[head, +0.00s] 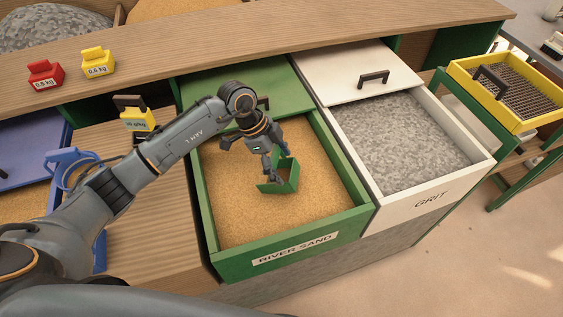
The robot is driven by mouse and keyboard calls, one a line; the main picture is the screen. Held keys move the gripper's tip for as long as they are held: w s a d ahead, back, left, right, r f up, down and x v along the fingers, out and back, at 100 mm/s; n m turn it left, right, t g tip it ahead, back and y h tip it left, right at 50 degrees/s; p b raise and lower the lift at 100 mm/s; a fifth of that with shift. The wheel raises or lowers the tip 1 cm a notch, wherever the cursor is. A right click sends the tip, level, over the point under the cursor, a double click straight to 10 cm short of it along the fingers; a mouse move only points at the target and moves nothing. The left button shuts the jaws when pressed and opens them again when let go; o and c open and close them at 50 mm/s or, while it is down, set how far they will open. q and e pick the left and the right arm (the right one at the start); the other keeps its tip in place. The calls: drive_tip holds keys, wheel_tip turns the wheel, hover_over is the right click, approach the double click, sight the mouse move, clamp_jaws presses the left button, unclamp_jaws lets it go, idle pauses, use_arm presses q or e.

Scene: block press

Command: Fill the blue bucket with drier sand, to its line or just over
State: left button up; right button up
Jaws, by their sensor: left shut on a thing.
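My left gripper (274,165) is shut on a green scoop (290,174) over the open green drawer (358,215) labelled RIVER SAND. The scoop is at or just above the tan sand (250,205); I cannot tell whether they touch, nor whether it holds sand. An open blue drawer (52,190) at the left edge also shows tan sand, partly hidden by my arm. A blue object with a handle (66,160) is beside it, partly hidden; I cannot tell whether it is a bucket or a scoop. No fill line shows. My right gripper is out of view.
An open white drawer (437,190) labelled GRIT holds grey grit, right of the green drawer. A red weight (45,75) and a yellow weight (97,64) stand on the wooden ledge. A yellow sieve tray (463,76) is at right. The wooden top between the drawers has bare room.

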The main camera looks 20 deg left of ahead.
sight(269, 180)
use_arm(q)
wheel_tip(269, 180, down, 4)
drive_tip(key=b, duration=0.3)
drive_tip(key=shift+a, duration=0.15)
drive_tip(key=a, duration=0.1)
drive_tip(key=a+f+y, duration=0.1)
drive_tip(key=a, duration=0.1)
drive_tip(key=a+y, duration=0.1)
drive_tip(key=shift+s+a+f+b, duration=0.1)
drive_tip(key=shift+a+f+b, duration=0.05)
drive_tip(key=shift+f+b, duration=0.2)
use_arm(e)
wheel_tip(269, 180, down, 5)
use_arm(q)
drive_tip(key=shift+d+r+y+p, duration=0.35)
drive_tip(key=shift+d+y+p, duration=0.05)
drive_tip(key=shift+p, duration=0.4)
drive_tip(key=d+f+y, duration=0.1)
drive_tip(key=y, duration=0.1)
drive_tip(key=shift+d+y+p, duration=0.3)
drive_tip(key=shift+d+p, duration=0.1)
wheel_tip(269, 180, up, 21)
drive_tip(key=d+p, duration=0.1)
drive_tip(key=p, duration=1.5)
drive_tip(key=shift+d+f, duration=0.2)
drive_tip(key=shift+d, duration=0.15)
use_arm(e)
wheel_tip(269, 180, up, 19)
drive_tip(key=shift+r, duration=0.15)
